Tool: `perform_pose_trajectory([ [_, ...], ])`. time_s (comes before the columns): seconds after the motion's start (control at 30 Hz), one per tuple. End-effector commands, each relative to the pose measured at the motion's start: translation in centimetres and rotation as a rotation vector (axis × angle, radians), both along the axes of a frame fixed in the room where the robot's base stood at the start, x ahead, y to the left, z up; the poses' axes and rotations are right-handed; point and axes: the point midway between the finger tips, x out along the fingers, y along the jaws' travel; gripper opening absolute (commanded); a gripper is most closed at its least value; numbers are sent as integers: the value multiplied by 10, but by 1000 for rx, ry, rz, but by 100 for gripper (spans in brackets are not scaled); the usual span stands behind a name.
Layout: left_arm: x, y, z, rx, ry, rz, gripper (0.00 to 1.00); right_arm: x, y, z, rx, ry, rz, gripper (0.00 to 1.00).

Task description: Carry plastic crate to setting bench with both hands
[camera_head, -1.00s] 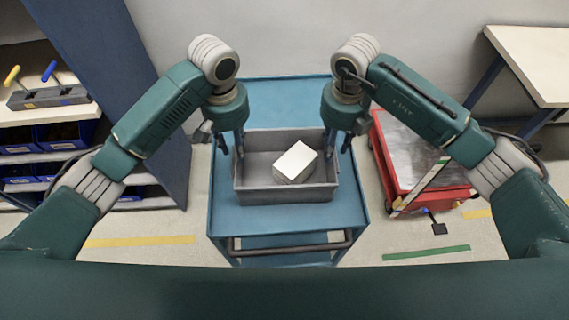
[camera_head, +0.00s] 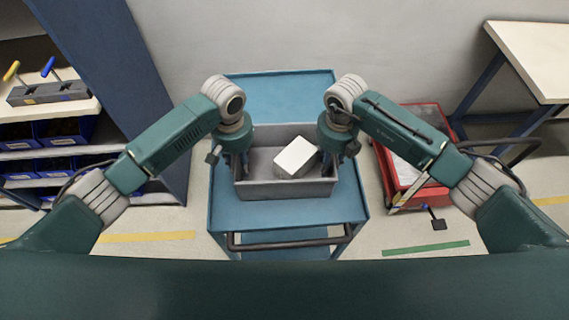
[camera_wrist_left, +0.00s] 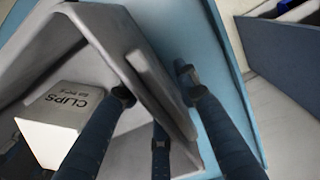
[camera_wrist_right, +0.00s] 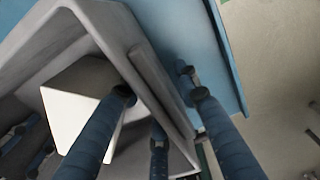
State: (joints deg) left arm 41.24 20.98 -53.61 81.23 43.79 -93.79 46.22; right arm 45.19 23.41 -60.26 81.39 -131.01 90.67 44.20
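The grey plastic crate (camera_head: 285,188) stands on a blue cart (camera_head: 290,212), with a white box (camera_head: 296,157) inside it. The box is marked CLIPS in the left wrist view (camera_wrist_left: 65,115). My left gripper (camera_head: 235,166) is at the crate's left wall, and my right gripper (camera_head: 338,166) is at its right wall. In the left wrist view the fingers (camera_wrist_left: 155,88) are spread on both sides of the crate wall. In the right wrist view the fingers (camera_wrist_right: 160,85) straddle the other wall likewise. Gaps show between fingers and wall.
A light-topped bench (camera_head: 535,55) stands at the upper right; whether it is the setting bench cannot be told. A red cart (camera_head: 405,185) is close to the blue cart's right. Shelving with blue bins (camera_head: 60,130) is at the left. A wall is behind.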

Motion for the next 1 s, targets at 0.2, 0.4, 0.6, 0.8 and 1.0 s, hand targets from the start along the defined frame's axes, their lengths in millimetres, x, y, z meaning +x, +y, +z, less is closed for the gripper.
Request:
perform_pose_trajectory([
  [0.2, 0, 0, -4, -1, -1, 0, 31, 0, 0, -4, 0, -1, 0, 31],
  [0.4, 0, 0, -3, -1, -1, 0, 19, 0, 0, -4, 0, 0, 0, 19],
  [0.6, 0, -1, -3, -3, -1, -1, 0, 0, 1, -3, 2, -1, 1, 0],
  [0.8, 0, -3, -3, -5, -1, -3, 0, -1, 3, -3, 4, -1, 3, 0],
  [1.0, 1, -5, 0, -8, -4, -5, 0, 0, 5, 0, 7, -3, 5, 0],
])
